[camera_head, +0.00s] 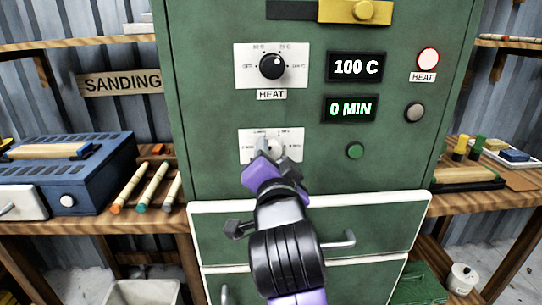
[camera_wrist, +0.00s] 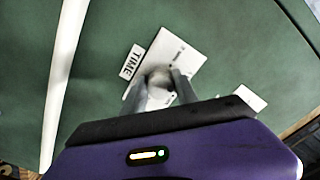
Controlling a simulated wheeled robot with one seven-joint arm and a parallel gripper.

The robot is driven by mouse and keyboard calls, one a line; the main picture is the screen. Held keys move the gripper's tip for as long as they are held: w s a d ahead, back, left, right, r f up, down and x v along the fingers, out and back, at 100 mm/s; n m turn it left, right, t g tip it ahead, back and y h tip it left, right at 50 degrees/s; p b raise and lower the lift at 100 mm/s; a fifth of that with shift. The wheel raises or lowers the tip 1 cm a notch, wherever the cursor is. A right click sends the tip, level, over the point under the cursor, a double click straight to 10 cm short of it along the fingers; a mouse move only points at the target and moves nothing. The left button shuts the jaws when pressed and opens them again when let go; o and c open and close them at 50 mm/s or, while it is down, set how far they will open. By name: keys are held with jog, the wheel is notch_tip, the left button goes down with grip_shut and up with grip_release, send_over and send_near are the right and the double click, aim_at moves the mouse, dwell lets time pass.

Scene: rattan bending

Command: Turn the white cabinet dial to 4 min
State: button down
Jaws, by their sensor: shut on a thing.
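The white dial (camera_head: 275,147) sits on a white scale plate (camera_head: 292,135) low on the green cabinet front, partly hidden by my gripper. My gripper (camera_head: 266,158) is at the dial, with its fingers on either side of it. In the wrist view, my gripper (camera_wrist: 158,86) is shut on the white dial (camera_wrist: 159,78), beside a TIME label (camera_wrist: 132,62). The dial's pointer and most of the scale marks cannot be made out. The green time display (camera_head: 351,109) reads 0 MIN.
Above are the black HEAT dial (camera_head: 272,66) and a display (camera_head: 355,67) reading 100 C. A green button (camera_head: 355,151) and a grey button (camera_head: 414,112) are to the right. Drawers with handles (camera_head: 340,240) lie below. Shelves flank the cabinet.

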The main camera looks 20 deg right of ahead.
jog(key=c, duration=0.9)
grip_release()
jog(key=shift+c, duration=0.2)
jog(key=shift+s, duration=0.15)
jog(key=v, duration=0.7)
jog(key=shift+s, duration=0.25)
jog(key=shift+a, duration=0.1)
